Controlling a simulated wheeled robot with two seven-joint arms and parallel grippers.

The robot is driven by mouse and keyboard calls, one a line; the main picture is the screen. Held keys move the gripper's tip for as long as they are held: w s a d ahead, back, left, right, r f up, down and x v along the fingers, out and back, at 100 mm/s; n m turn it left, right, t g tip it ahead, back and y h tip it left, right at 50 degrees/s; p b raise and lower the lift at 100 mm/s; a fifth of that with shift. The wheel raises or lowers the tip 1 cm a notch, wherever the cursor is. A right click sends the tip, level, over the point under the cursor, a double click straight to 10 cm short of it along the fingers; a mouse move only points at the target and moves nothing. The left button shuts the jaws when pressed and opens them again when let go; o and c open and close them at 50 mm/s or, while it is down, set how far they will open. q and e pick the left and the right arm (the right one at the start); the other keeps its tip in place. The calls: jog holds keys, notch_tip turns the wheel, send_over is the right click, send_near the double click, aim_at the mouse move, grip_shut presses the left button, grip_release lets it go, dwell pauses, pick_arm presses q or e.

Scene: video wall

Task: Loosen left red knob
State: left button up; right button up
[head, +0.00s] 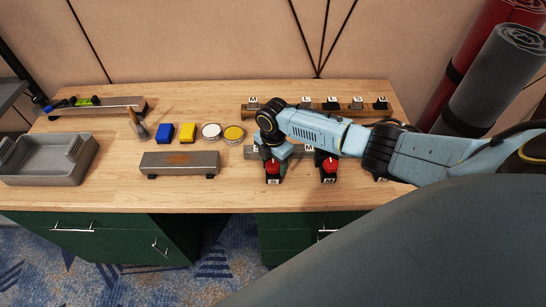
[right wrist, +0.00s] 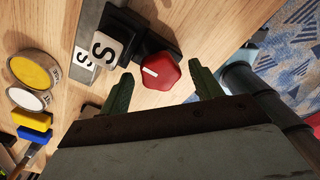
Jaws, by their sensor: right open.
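The left red knob (head: 272,167) sits on a dark base at the front of the workbench, below my right gripper (head: 270,153) in the head view. In the right wrist view the red knob (right wrist: 161,71) has a white mark and lies between the tips of the two green fingers of my right gripper (right wrist: 162,84). The fingers are open, with a visible gap on each side of the knob. A second red knob (head: 329,166) stands to the right on its own base. My left gripper is not in view.
A grey bar (head: 180,162), blue block (head: 165,133), yellow block (head: 187,132) and two round tins (head: 234,135) lie left of the knobs. A grey tray (head: 46,170) is at the far left. Lettered blocks (head: 333,102) line a rail behind. Bare wood lies left of the knobs.

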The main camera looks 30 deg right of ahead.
aim_at(273, 164)
notch_tip(273, 164, up, 13)
jog(key=shift+r+p, duration=0.15)
jog(key=shift+p, duration=0.2)
dwell(0.5)
